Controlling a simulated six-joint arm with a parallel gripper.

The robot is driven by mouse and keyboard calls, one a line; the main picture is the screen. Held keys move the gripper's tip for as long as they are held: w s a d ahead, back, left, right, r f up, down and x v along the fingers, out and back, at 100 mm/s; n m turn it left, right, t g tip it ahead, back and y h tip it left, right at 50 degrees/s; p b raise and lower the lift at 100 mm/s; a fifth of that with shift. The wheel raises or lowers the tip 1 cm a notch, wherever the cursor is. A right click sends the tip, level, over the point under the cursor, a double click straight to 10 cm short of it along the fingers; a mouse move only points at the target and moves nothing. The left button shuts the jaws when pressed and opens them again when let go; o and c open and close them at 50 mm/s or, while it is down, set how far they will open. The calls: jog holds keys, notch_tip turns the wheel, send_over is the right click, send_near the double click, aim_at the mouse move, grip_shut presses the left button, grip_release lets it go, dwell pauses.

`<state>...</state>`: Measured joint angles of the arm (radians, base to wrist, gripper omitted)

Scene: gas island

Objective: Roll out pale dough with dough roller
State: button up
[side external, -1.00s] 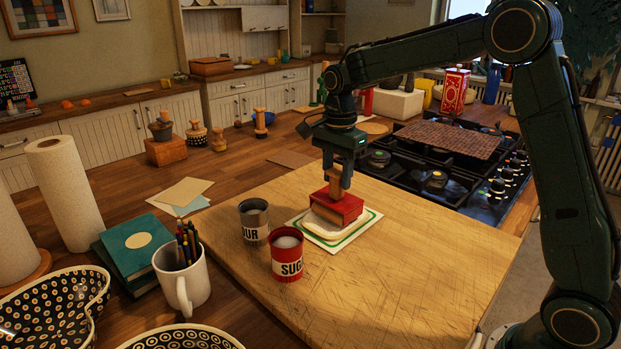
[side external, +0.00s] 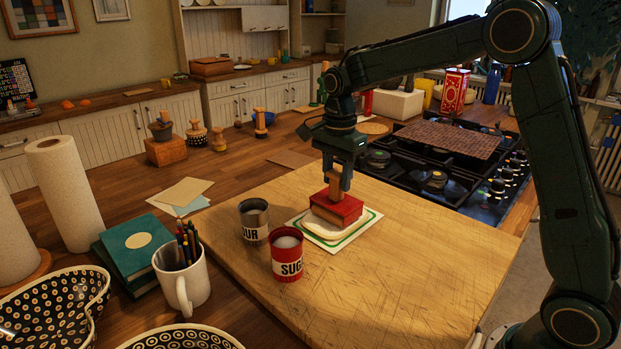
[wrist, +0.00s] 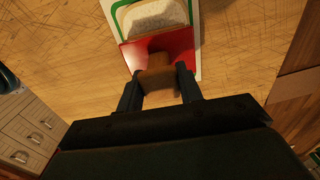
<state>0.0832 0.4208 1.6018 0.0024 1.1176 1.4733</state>
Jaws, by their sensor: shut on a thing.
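The dough roller has a red body (side external: 338,208) and a wooden handle (side external: 334,184). My gripper (side external: 338,178) is shut on that handle; in the wrist view my gripper (wrist: 160,88) has one finger on each side of it. The pale dough (side external: 325,228) is a flat slab on a white mat with a green border (side external: 362,232). The roller's body is over the dough's far part and appears to rest on it. In the wrist view the dough (wrist: 155,18) shows beyond the red body (wrist: 170,48). The roller's underside is hidden.
A sugar tin (side external: 287,256) and a flour tin (side external: 254,222) stand close to the mat's left side. The wooden board (side external: 400,270) is clear to the right and front. A gas hob (side external: 435,180) lies behind the board.

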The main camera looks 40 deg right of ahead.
jog(key=shift+d+f, duration=0.2)
jog(key=shift+d, duration=0.5)
jog(key=shift+s+d, duration=0.1)
jog(key=shift+d, duration=0.05)
jog(key=shift+d, duration=0.55)
jog(key=shift+a, duration=0.15)
dwell(0.6)
notch_tip(320, 180, up, 6)
jog(key=shift+r, duration=0.2)
dwell(0.7)
jog(key=shift+a, duration=0.1)
dwell(0.3)
